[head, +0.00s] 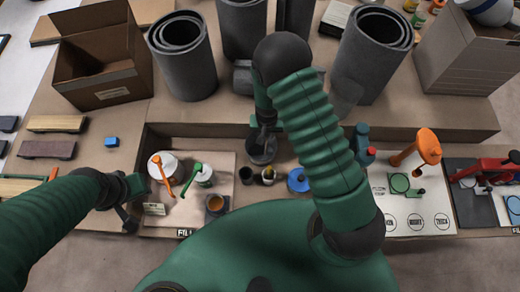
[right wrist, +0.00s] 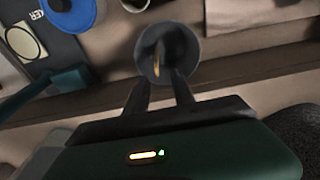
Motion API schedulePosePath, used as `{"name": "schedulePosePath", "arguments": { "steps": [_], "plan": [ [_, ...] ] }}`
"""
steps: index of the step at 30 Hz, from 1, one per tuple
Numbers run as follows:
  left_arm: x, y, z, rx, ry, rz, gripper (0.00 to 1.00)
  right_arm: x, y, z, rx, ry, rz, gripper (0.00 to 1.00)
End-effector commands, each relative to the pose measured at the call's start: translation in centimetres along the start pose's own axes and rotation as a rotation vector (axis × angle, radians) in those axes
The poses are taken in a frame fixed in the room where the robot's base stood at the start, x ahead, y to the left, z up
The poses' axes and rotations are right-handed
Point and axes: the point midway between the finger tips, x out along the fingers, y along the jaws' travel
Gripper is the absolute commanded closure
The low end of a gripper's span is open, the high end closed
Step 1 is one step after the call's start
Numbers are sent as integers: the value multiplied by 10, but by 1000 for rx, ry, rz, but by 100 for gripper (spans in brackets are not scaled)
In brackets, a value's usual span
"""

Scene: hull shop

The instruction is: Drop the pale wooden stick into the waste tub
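The waste tub appears to be the dark grey round tub (head: 262,150) at the back of the bench's recessed area; it also shows in the right wrist view (right wrist: 188,58). The pale wooden stick (right wrist: 156,62) shows as a thin tan strip within the tub's outline, apparently inside it. My right gripper (right wrist: 163,77) is over the tub's near rim, its two dark fingers apart with a gap wider than the stick. In the head view my right gripper (head: 264,122) is partly hidden by its arm. My left gripper (head: 130,208) is beside the left board, its fingers unclear.
A board (head: 220,166) with white containers and orange and green tools is left of the tub. Large grey cylinders (head: 183,62) and an open cardboard box (head: 100,95) stand behind.

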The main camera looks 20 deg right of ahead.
Motion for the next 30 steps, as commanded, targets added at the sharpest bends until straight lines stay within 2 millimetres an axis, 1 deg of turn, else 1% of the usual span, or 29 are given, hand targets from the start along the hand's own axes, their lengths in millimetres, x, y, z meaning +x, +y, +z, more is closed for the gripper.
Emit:
{"name": "schedulePosePath", "arguments": {
  "steps": [1, 6, 9, 12, 15, 17, 30],
  "plan": [
    [0, 0, 0, 0, 0, 0, 70, -17, -2, -1, -2, 5, -2, 70],
    [-2, 0, 0, 0, 0, 0, 70, -68, -3, -1, -3, 4, -2, 70],
    [-4, 0, -1, 0, 0, 0, 70, -94, -3, -1, -2, 4, -1, 70],
    [-6, 0, -1, 0, 0, 0, 70, -112, -3, 0, -2, 1, 1, 70],
    [-6, 0, -1, 0, 0, 0, 70, -122, -3, 0, -2, 0, 2, 70],
    [-6, 0, -1, 0, 0, 0, 70, -125, -3, 0, -2, -1, 2, 70],
    [-6, 0, -1, 0, 0, 0, 70, -127, -2, 1, -5, -2, -1, 70]
  ]
}}
